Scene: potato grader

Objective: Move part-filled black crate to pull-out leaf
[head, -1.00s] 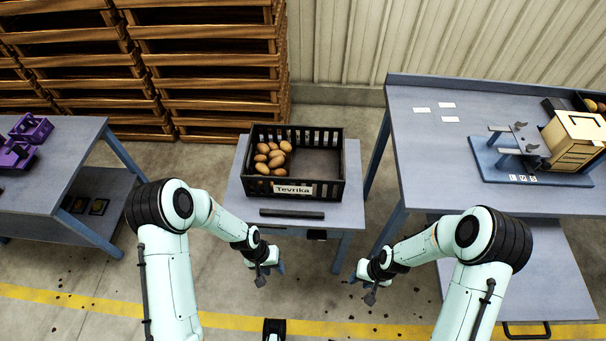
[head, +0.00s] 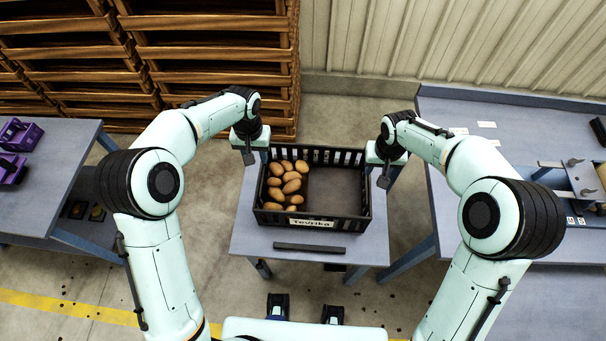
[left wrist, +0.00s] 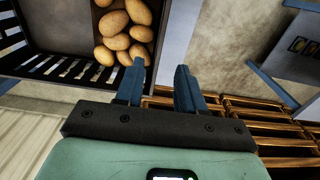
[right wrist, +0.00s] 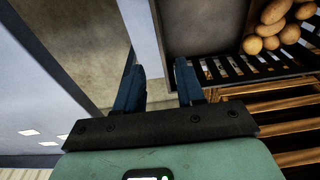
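The black slatted crate (head: 350,226), labelled Tevrika, sits on a small grey table (head: 250,243). Brown potatoes (head: 290,186) fill its left part; its right part is bare. My left gripper (head: 257,158) is open at the crate's left end, pointing down. In the left wrist view, its fingers (left wrist: 157,75) straddle the line of the crate's end wall. My right gripper (head: 379,173) is open at the right end; its fingers (right wrist: 160,75) likewise straddle that wall's line. Contact cannot be told. A low grey surface (head: 560,290), possibly the leaf, is partly hidden by my right arm.
A dark bar (head: 310,248) lies on the table in front of the crate. Wooden pallet crates (head: 210,50) are stacked behind. Floor shows between the table and benches.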

